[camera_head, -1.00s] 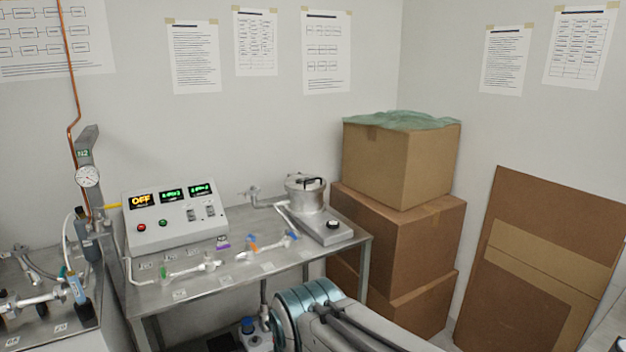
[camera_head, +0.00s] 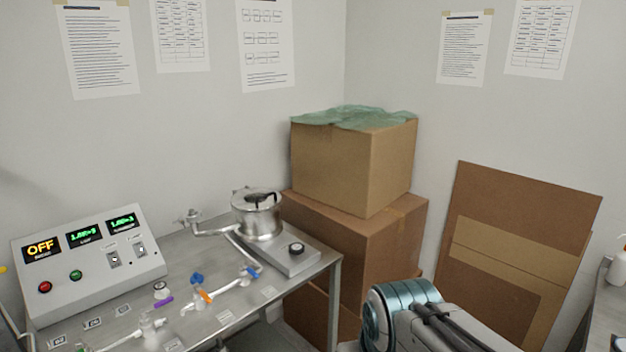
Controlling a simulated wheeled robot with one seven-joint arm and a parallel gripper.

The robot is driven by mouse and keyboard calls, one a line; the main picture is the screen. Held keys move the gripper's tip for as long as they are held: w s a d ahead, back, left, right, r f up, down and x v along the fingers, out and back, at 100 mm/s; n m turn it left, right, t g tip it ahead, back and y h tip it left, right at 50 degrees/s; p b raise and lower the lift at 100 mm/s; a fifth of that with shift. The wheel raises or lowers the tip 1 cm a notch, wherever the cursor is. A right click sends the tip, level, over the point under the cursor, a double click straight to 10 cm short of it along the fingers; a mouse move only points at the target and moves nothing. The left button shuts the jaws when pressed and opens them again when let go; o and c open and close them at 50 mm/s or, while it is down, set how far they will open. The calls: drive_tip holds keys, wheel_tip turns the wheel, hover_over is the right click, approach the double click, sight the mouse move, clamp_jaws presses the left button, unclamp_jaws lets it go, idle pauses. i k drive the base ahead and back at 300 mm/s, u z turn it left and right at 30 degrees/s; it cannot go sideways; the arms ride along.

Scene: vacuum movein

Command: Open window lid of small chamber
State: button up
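A small round metal chamber (camera_head: 258,220) stands on a grey base at the back right of the metal table. Its lid (camera_head: 256,199) has a dark handle across the top and looks closed. Part of my arm shows at the bottom right of the picture, in front of the boxes. My gripper is outside the view.
A control box (camera_head: 90,262) reading OFF stands at the left of the table (camera_head: 225,262). Valves with coloured handles (camera_head: 204,292) lie along the front. Stacked cardboard boxes (camera_head: 355,165) stand right of the table. Flat cardboard (camera_head: 515,250) leans on the right wall.

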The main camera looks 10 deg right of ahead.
sight(237, 202)
drive_tip(key=i, duration=1.3)
drive_tip(key=u, duration=0.75)
